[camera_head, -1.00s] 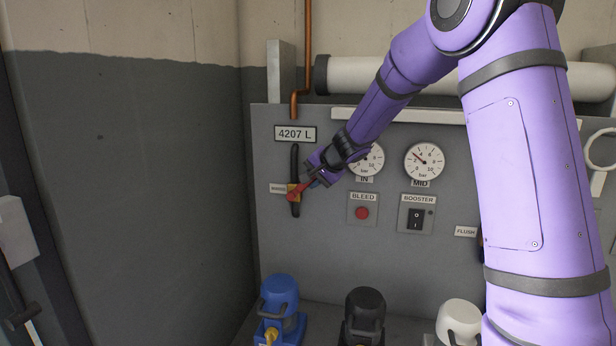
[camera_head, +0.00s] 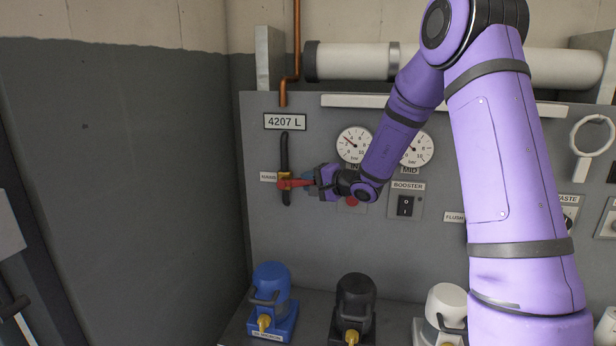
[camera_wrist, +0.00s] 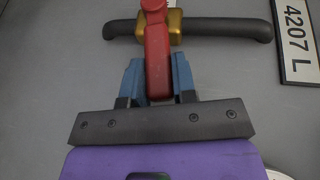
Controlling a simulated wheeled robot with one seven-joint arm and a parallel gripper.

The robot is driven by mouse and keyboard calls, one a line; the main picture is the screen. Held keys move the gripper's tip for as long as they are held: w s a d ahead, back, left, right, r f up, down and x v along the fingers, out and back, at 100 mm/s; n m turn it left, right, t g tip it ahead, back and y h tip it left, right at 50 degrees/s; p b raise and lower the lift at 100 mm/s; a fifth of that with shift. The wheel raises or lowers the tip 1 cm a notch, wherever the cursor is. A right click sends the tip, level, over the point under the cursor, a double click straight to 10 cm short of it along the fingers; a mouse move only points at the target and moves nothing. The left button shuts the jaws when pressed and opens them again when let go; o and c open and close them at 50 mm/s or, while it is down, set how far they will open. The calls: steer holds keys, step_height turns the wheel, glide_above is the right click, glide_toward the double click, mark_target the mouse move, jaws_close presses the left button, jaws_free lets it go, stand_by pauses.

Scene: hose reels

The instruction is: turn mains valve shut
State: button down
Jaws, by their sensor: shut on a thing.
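The mains valve has a red lever (camera_head: 294,183) on a brass body (camera_head: 284,182), set in a black vertical pipe (camera_head: 284,150) on the grey panel. In the head view the lever points right, about level, across the pipe. My gripper (camera_head: 314,182) is shut on the lever's outer part, coming from the right. In the wrist view the red lever (camera_wrist: 157,55) stands between my blue fingers (camera_wrist: 158,80), with the brass body (camera_wrist: 175,27) and black pipe (camera_wrist: 220,28) behind it. The lever's far end is partly hidden by my gripper.
A "4207 L" plate (camera_head: 285,121) is above the valve. Two gauges (camera_head: 355,144) and the booster switch (camera_head: 405,205) are to the right, partly behind my arm. Blue (camera_head: 271,290), black (camera_head: 355,300) and white (camera_head: 445,305) units stand on the ledge below.

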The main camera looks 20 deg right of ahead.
steer(key=shift+s+f+m+t+y, duration=0.1)
steer(key=shift+f+m+t+y, duration=0.3)
steer(key=shift+f+t+y, duration=0.45)
steer(key=shift+f, duration=0.1)
steer(key=c, duration=0.9)
jaws_free()
steer(key=shift+d, duration=0.1)
steer(key=v, duration=1)
steer(key=shift+s, duration=0.4)
